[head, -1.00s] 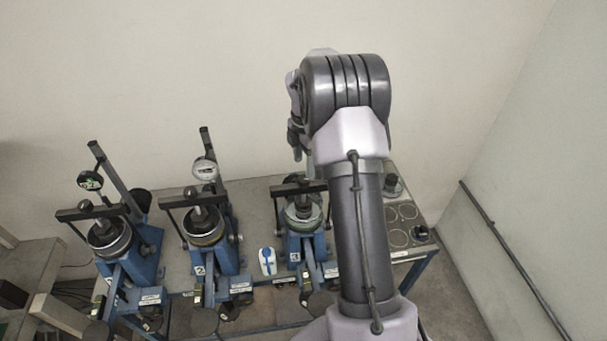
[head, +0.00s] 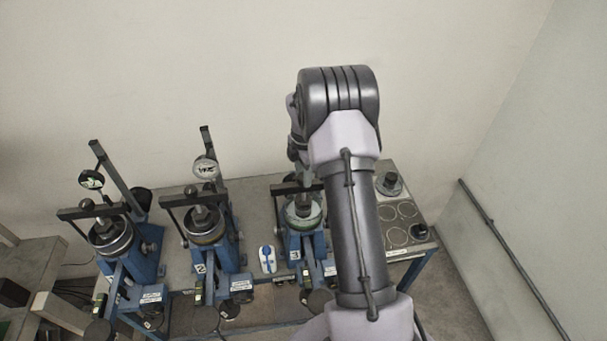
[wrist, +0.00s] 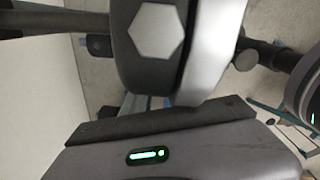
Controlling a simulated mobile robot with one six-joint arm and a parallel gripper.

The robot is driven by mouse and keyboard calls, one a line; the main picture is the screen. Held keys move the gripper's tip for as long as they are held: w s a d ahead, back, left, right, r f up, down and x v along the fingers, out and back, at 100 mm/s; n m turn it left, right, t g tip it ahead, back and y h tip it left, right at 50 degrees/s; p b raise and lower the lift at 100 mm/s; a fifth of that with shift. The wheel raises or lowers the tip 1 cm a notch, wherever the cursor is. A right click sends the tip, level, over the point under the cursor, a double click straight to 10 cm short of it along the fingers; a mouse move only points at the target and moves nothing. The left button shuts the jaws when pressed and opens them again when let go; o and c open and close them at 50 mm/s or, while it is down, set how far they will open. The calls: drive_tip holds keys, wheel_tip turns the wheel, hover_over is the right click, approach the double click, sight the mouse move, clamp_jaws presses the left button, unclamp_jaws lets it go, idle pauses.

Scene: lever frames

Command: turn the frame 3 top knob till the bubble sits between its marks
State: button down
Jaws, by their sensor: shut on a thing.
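Frame 3 (head: 305,243) is the blue stand with a round cup, at the right of the three. My gripper (head: 300,176) is at its crossbar (head: 284,190), mostly hidden behind my arm in the head view. It is shut at the place of the top knob, which is hidden. The wrist view shows dark grey parts close up, one with a hexagonal face, and a lit green window on a grey housing below. I cannot make out the bubble or its marks.
Frame 2 (head: 214,258) and frame 1 (head: 143,266) stand to the left, each with a dial gauge. A blue and white object (head: 267,259) lies between frames 2 and 3. A panel with circles (head: 398,213) is at the table's right end.

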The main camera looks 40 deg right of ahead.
drive_tip(key=shift+m, duration=0.3)
drive_tip(key=shift+f+m+b, duration=0.1)
drive_tip(key=shift+m+b, duration=0.75)
drive_tip(key=shift+m, duration=0.35)
drive_tip(key=shift+m+b, duration=0.8)
drive_tip(key=shift+m, duration=1.4)
drive_tip(key=c, duration=0.9)
unclamp_jaws()
drive_tip(key=shift+c, duration=0.2)
drive_tip(key=shift+r, duration=0.2)
wheel_tip(320, 180, up, 17)
drive_tip(key=shift+s+r, duration=0.15)
